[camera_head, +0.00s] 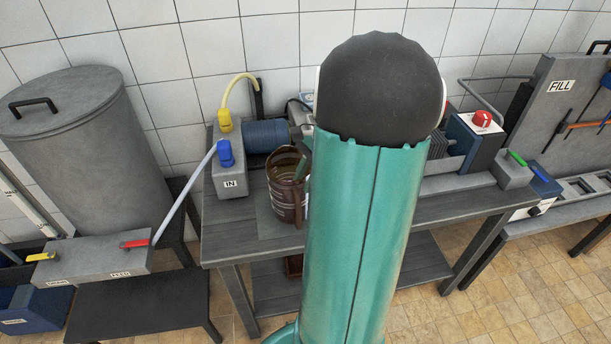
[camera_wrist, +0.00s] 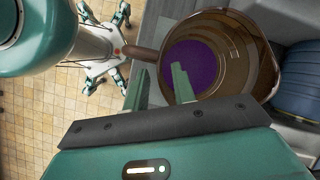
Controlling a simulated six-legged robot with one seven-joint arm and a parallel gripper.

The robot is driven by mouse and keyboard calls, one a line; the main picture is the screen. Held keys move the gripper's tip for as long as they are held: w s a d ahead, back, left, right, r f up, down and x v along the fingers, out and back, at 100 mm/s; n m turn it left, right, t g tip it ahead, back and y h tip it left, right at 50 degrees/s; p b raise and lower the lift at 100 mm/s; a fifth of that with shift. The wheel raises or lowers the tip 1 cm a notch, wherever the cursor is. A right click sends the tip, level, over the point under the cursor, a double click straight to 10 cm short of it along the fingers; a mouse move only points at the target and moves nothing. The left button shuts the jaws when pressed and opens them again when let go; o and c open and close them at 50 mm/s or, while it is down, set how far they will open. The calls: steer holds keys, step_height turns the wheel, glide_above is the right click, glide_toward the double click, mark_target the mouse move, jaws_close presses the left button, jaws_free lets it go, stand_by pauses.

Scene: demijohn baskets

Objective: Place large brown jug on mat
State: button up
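The large brown jug (camera_head: 284,196) stands upright on the dark workbench, to the left of my arm in the head view. In the wrist view I look down into the jug (camera_wrist: 236,50); purple shows inside, and its handle (camera_wrist: 142,53) points left. A flat grey mat-like patch (camera_head: 268,227) lies under and around the jug's base. My gripper (camera_wrist: 162,82) is open, its two green fingers apart. One finger appears outside the jug's wall and the other over its mouth, with the rim between them. I cannot tell if they touch it. My arm hides the jug's right side.
A grey IN box (camera_head: 229,178) with yellow and blue fittings and a blue motor (camera_head: 266,136) stand behind the jug. A dark box with a red knob (camera_head: 475,140) is on the right of the bench (camera_head: 232,248). A large grey tank (camera_head: 75,150) stands left.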

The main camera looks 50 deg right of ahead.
steer(key=v, duration=1.2)
steer(key=shift+r, duration=0.15)
stand_by(0.5)
